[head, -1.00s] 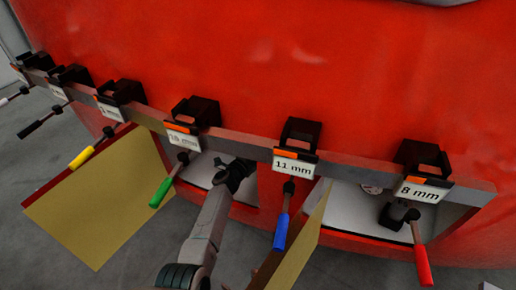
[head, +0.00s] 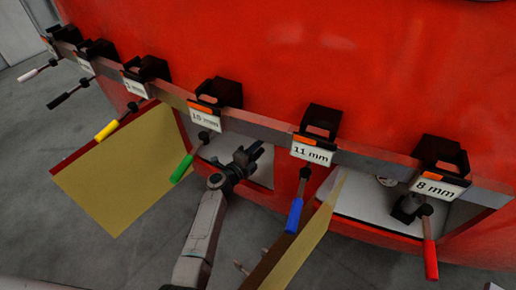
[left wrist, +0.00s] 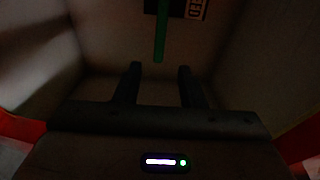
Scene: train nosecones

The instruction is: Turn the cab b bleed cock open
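No bleed cock can be clearly identified in the head view. My left gripper (head: 252,157) is at the mouth of the left recess (head: 222,146) in the red nosecone, below the rail. Its fingers look apart. In the left wrist view the two dark fingers of my left gripper (left wrist: 160,85) stand apart with nothing between their tips. A green bar (left wrist: 160,35) hangs ahead of them, roughly centred between them; I cannot tell whether it is the cock's lever. A dark label (left wrist: 197,8) is partly cut off at the top. My right gripper is not in view.
A rail (head: 258,128) with labelled black holders crosses the red nosecone (head: 300,55). Green (head: 181,168), blue (head: 295,215) and red (head: 430,260) handled tools hang close by. Yellowish open flaps (head: 120,175) flank the left recess. A black fitting (head: 404,209) is in the right recess.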

